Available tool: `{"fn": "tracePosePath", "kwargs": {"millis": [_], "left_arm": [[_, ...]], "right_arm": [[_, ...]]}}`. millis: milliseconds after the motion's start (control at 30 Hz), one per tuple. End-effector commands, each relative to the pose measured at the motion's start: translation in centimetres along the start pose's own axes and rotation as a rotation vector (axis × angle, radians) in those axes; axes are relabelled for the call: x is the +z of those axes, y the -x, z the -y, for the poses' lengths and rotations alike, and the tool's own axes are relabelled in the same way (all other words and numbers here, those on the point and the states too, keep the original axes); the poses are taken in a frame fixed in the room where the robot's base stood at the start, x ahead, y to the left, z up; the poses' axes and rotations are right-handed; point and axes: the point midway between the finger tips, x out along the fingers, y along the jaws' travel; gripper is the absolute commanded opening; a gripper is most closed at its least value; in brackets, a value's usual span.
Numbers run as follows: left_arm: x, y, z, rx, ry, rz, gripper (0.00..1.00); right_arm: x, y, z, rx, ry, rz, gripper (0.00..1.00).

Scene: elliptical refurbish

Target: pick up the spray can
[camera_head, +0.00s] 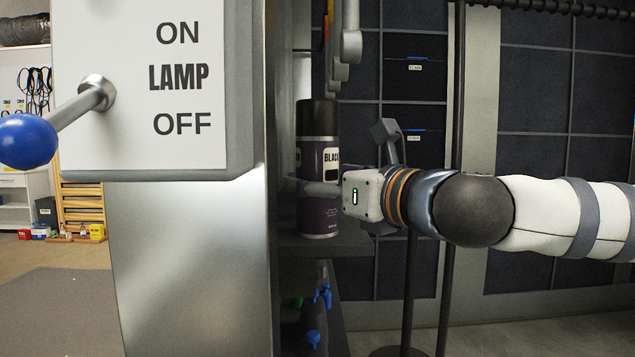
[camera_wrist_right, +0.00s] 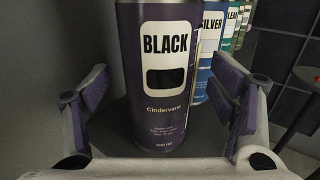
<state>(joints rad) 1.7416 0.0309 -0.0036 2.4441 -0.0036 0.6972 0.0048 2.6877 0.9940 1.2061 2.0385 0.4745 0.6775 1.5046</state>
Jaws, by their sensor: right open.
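The spray can (camera_head: 318,150) is dark purple with a black cap and a label reading BLACK. It stands upright on a shelf beside the metal cabinet in the head view. In the right wrist view the can (camera_wrist_right: 163,100) stands between the two fingers. My right gripper (camera_head: 322,190) reaches it from the right at about its mid-height. In the right wrist view my right gripper (camera_wrist_right: 160,110) is open, with a finger on each side of the can and a gap visible on both sides. My left gripper is not in view.
More cans stand behind in a row, including one labelled SILVER (camera_wrist_right: 210,58). The shelf (camera_head: 345,245) is narrow, with the metal cabinet wall (camera_head: 195,260) close on the left. A lamp lever with a blue knob (camera_head: 28,141) juts out at the left. Dark poles (camera_head: 447,290) stand below my right arm.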

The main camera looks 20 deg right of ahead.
Motion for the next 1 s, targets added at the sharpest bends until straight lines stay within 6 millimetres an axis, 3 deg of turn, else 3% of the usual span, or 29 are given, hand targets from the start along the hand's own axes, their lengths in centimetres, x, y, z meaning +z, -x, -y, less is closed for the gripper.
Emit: {"fn": "tracePosePath", "kwargs": {"millis": [100, 333, 500, 600, 867, 1000], "left_arm": [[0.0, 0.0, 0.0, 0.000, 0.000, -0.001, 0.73], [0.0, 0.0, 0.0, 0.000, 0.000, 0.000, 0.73], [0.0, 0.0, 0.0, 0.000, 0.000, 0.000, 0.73], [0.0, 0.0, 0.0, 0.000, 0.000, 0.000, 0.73], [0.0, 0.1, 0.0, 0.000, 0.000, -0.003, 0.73], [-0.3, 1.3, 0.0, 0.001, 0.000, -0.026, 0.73]], "right_arm": [[-0.1, -1.5, -0.1, 0.001, 0.001, -0.001, 0.78], [-0.1, -1.7, 0.0, 0.001, 0.001, -0.001, 0.75], [-0.1, -1.6, 0.0, 0.001, 0.001, -0.001, 0.37], [-0.1, -1.6, 0.0, 0.001, 0.001, -0.001, 0.20], [0.5, -1.6, 0.0, 0.000, 0.003, 0.004, 0.20], [3.9, -1.4, -0.1, 0.000, 0.006, 0.013, 0.20]]}}
